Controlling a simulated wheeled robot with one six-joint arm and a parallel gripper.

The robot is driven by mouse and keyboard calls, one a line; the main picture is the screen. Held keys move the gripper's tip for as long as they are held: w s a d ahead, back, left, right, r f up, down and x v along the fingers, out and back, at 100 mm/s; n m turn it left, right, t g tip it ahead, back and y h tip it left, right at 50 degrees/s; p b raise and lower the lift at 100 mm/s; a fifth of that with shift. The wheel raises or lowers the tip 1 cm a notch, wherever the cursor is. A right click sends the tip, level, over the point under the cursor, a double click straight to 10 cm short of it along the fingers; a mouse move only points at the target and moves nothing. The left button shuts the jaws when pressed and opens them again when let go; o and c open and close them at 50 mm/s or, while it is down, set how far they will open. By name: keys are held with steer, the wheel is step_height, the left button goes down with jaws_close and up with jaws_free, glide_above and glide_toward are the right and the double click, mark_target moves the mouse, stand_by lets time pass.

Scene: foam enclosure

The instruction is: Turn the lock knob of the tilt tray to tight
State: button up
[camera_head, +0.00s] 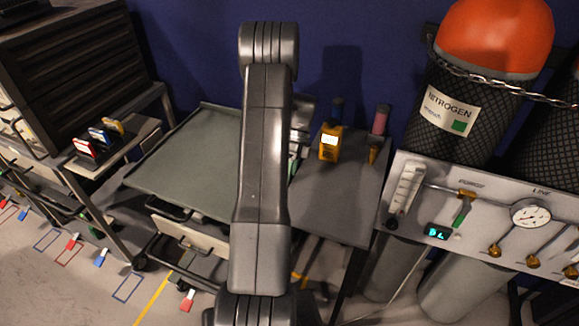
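The tilt tray (190,155) is a flat grey-green top with a raised rim, left of my arm and above a drawer unit. It looks tilted in this view. My arm stands upright across the middle of the picture and covers the tray's right side. I cannot make out the lock knob. Grey parts near the end of my arm, probably my gripper (299,125), show just right of the arm link, by the tray's right edge. Its fingers are mostly hidden, so I cannot tell whether they are open or touching anything.
A dark side table (340,195) at right holds a yellow meter (330,142) and a pink-topped item (379,122). Further right are a gas panel (480,220) and a chained nitrogen cylinder (465,100). A dark cabinet (75,60) and cart stand left.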

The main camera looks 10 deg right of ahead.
steer(key=shift+g+p, duration=0.4)
steer(key=shift+p, duration=0.05)
stand_by(0.3)
steer(key=o, duration=1)
steer(key=shift+w, duration=0.1)
steer(key=v, duration=1.3)
steer(key=shift+w+d+r, duration=0.15)
steer(key=shift+d, duration=0.3)
